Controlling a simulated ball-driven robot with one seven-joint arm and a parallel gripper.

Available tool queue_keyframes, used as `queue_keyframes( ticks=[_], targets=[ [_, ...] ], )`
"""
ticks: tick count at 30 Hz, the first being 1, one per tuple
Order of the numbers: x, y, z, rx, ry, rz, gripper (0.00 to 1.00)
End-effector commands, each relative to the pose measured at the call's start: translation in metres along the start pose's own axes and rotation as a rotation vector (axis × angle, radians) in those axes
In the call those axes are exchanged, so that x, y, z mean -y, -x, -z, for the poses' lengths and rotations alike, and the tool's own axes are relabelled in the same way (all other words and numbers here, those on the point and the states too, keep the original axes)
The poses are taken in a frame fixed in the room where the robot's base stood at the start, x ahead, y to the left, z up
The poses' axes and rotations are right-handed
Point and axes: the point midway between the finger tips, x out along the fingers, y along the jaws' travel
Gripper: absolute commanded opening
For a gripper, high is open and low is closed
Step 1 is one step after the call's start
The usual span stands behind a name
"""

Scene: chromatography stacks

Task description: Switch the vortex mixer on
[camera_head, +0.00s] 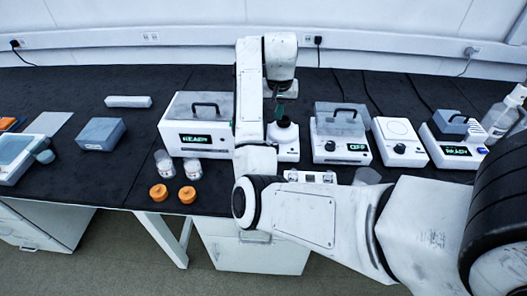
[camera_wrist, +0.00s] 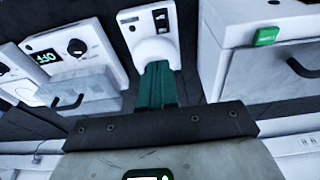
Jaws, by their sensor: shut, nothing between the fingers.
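The vortex mixer (camera_head: 288,153) is a small white unit with a dark cup on top, at the back middle of the bench, partly hidden by my arm in the head view. In the wrist view, the mixer (camera_wrist: 143,30) shows a white front panel with a dark rocker switch (camera_wrist: 161,20) and a small label beside it. My gripper (camera_head: 281,107) hangs just above the mixer's top. In the wrist view, the green fingers of my gripper (camera_wrist: 157,68) are together and empty, overlapping the mixer's rounded white part. I cannot tell whether they touch it, nor which way the switch is set.
A lidded unit reading READY (camera_head: 200,138) stands left of the mixer. Jars and orange caps (camera_head: 187,194) lie near the front edge.

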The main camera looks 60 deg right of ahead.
Motion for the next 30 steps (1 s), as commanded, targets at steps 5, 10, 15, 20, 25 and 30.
queue_keyframes(
  ticks=[5,10,15,20,25,30],
  targets=[
    [0.0,0.002,0.003,0.008,-0.014,0.005,0.0],
    [0.0,0.002,0.003,0.007,-0.013,0.005,0.0],
    [0.0,-0.001,0.003,0.007,-0.012,0.005,0.0],
    [0.0,-0.017,0.002,0.009,-0.01,0.004,0.0],
    [0.0,-0.049,0.001,0.011,-0.011,0.004,0.0],
    [0.0,-0.083,0.001,0.011,-0.01,0.003,0.0]
  ],
)
